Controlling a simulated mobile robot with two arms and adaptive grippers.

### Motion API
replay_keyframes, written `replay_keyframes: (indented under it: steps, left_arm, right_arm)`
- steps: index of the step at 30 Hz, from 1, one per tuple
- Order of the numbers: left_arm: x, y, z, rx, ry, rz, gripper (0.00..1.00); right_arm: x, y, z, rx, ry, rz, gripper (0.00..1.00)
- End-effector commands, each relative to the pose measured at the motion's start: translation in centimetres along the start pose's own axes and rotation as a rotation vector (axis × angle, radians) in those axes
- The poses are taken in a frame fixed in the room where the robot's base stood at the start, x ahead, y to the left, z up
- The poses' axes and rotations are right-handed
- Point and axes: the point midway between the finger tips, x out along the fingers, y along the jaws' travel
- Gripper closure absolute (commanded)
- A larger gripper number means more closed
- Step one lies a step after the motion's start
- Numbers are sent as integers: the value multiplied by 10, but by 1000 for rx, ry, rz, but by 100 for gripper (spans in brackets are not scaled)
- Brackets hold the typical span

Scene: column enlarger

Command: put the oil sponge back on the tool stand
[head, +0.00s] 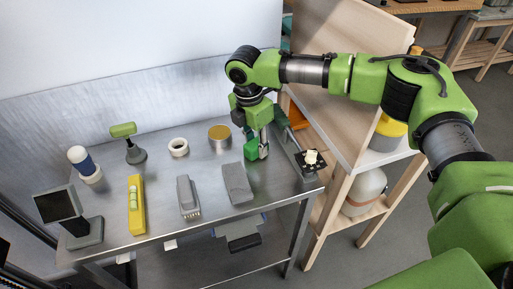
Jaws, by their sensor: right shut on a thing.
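My right gripper (258,152) is low over the right end of the metal table (215,213), its fingers pointing down. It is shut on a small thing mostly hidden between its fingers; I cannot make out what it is. I cannot single out the oil sponge with certainty. A grey bar with a black plate and a small pale piece (311,158) is just right of the gripper at the table's right edge; I cannot tell whether this is the tool stand. My left gripper is not in view.
On the table are a grey block (237,183), a grey brush (187,196), a yellow level (136,204), a brass tin (219,137), a white ring (178,147), a green-topped tool (124,130), a bottle (84,163) and a screen (58,205). A wooden shelf (335,205) stands right.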

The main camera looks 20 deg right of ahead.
Motion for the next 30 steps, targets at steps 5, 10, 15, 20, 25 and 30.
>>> replay_keyframes:
  steps: [5, 10, 15, 20, 25, 30]
  left_arm:
    - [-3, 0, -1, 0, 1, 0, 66]
    - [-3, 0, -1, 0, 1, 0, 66]
    - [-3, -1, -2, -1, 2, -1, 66]
    - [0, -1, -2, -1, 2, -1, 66]
    - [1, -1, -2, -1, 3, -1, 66]
    - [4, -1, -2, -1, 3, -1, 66]
  right_arm:
    - [1, 0, 0, 0, 1, -1, 100]
    - [2, 0, 0, 0, 0, 0, 56]
    - [2, 0, 0, 0, 0, 0, 56]
    - [1, 0, 0, 0, -1, 1, 56]
    - [-21, 1, 0, 0, 1, 3, 56]
    - [-59, 1, 0, 1, 0, 3, 56]
